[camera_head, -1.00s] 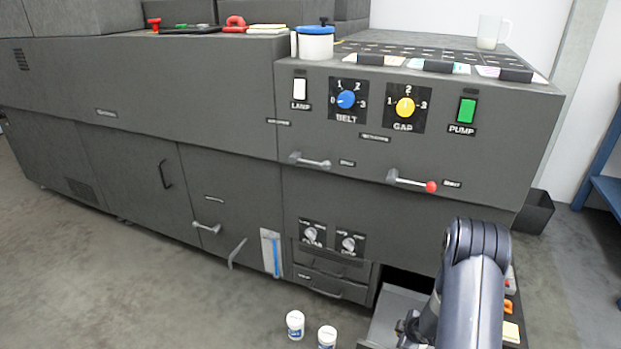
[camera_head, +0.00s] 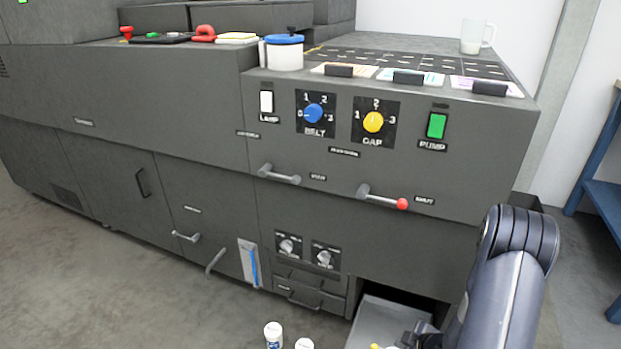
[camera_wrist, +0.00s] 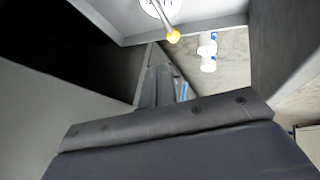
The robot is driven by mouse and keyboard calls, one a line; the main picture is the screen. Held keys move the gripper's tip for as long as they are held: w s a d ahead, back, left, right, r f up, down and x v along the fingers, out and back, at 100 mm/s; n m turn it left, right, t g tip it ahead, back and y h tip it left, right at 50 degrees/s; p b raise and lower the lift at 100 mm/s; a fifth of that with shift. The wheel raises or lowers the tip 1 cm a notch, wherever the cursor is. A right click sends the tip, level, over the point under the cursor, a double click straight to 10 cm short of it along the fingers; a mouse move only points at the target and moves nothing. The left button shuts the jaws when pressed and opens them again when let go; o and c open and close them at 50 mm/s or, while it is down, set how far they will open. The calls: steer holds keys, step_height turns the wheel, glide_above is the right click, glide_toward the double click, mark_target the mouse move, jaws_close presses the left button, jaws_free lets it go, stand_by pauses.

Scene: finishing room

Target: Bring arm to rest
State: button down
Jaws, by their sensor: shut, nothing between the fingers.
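My arm rises at the lower right of the head view, bent at its top joint, with its lower part out of frame. My gripper (camera_head: 425,338) is low over an open grey drawer (camera_head: 372,312) at the machine's foot, partly hidden by my arm and cut by the frame's edge. In the wrist view my gripper's fingers (camera_wrist: 158,80) are together and hold nothing. A yellow-tipped lever (camera_wrist: 173,36) on a white round base shows beyond them.
The grey machine (camera_head: 330,160) fills most of the view, with knobs and protruding levers on its front. Two white jars (camera_head: 273,333) stand on the floor by the drawer. A blue rack (camera_head: 596,195) is at the right. Floor at the left is clear.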

steer(key=shift+s+r+p, duration=0.2)
steer(key=shift+s+r, duration=0.3)
steer(key=shift+s, duration=0.25)
steer(key=shift+s+r+p, duration=0.15)
steer(key=shift+s+r, duration=0.3)
steer(key=shift+s, duration=0.3)
steer(key=shift+a, duration=0.1)
